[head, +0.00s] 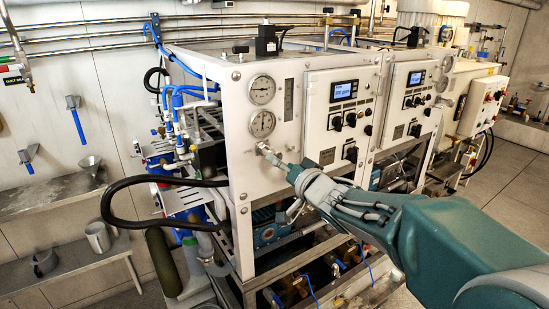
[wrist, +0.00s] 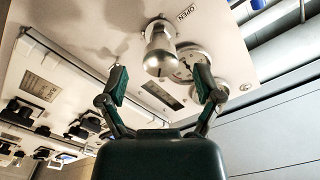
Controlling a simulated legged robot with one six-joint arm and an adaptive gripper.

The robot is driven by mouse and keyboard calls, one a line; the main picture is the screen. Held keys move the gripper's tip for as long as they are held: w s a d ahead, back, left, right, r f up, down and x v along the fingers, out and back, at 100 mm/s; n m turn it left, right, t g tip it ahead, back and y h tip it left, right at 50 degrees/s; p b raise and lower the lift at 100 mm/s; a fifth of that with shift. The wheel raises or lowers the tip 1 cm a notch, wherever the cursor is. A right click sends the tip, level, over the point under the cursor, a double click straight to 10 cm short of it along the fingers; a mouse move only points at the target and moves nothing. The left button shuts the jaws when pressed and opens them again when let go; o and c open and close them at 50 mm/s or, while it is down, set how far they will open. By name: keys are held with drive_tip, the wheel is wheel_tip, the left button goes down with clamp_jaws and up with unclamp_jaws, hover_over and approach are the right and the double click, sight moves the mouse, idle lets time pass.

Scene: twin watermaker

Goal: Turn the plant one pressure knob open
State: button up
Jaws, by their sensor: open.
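The pressure knob (wrist: 159,52) is a silver, rounded metal knob standing out from the white front panel. An "OPEN" label (wrist: 187,13) is printed beside it. In the wrist view the knob sits ahead of my open gripper (wrist: 160,82), roughly centred between its two spread green-padded fingers. The fingers do not appear to touch it. In the head view my gripper (head: 280,163) is at the lower part of the panel, below the two round gauges, and partly hides the knob (head: 263,147).
Two round gauges (head: 262,90) sit above the knob. To their right is a control panel (head: 341,118) with a display and black knobs; a second similar panel (head: 408,100) stands further right. A black hose (head: 150,181) loops out at the left. Open floor lies at the right.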

drive_tip(key=shift+x, duration=1.6)
drive_tip(key=c, duration=1.1)
drive_tip(key=shift+c, duration=0.2)
